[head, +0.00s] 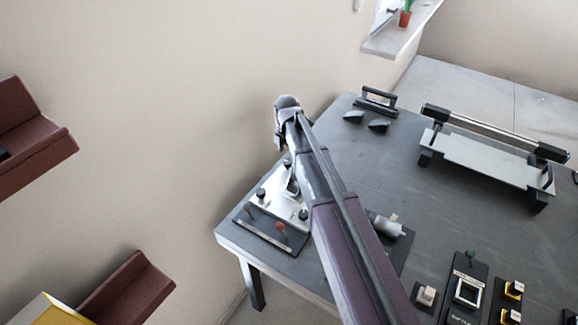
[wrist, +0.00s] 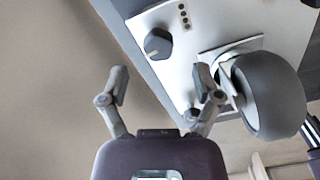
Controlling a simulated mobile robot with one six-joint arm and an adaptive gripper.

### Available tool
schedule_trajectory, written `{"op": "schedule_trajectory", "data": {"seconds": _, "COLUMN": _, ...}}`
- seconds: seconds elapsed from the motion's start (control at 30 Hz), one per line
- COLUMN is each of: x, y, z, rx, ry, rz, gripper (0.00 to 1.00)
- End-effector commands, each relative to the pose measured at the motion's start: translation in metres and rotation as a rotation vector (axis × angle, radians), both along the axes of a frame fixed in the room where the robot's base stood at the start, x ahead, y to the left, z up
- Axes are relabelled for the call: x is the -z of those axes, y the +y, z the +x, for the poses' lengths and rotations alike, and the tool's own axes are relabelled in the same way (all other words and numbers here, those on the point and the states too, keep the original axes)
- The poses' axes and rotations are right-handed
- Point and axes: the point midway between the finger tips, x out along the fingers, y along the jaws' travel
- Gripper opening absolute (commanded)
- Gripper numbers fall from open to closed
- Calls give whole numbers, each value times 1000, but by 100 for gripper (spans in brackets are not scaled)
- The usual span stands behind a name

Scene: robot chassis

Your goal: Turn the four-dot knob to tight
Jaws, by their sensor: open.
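In the wrist view a dark, faceted knob (wrist: 158,43) sits on a white plate (wrist: 215,22), near its left edge. A short row of dark dots (wrist: 184,16) is marked beside it, so it looks like the four-dot knob. My gripper (wrist: 161,83) is open and empty, its fingers apart on either side below the knob in the picture and not touching it. No tight mark can be read. In the head view the white panel (head: 271,203) lies on the table's left corner, partly hidden by my arm; the fingers cannot be made out clearly there.
A large grey wheel (wrist: 268,95) on a bracket stands right of my right finger. A smaller dark knob (wrist: 191,113) lies near that finger. The dark table (head: 400,170) holds other fixtures; a wall is close behind.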

Motion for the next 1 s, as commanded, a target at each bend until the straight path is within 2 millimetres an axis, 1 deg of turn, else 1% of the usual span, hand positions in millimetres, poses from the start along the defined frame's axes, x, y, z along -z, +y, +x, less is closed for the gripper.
{"op": "schedule_trajectory", "data": {"seconds": 0.03, "x": 8, "y": 0, "z": 0, "rx": 0, "ry": 0, "rz": 0, "gripper": 82}}
{"op": "schedule_trajectory", "data": {"seconds": 0.43, "x": 35, "y": 0, "z": 0, "rx": 0, "ry": 0, "rz": 0, "gripper": 82}}
{"op": "schedule_trajectory", "data": {"seconds": 0.67, "x": 41, "y": 0, "z": 0, "rx": 0, "ry": 0, "rz": 0, "gripper": 82}}
{"op": "schedule_trajectory", "data": {"seconds": 1.0, "x": 40, "y": 0, "z": 0, "rx": 0, "ry": 0, "rz": 0, "gripper": 82}}
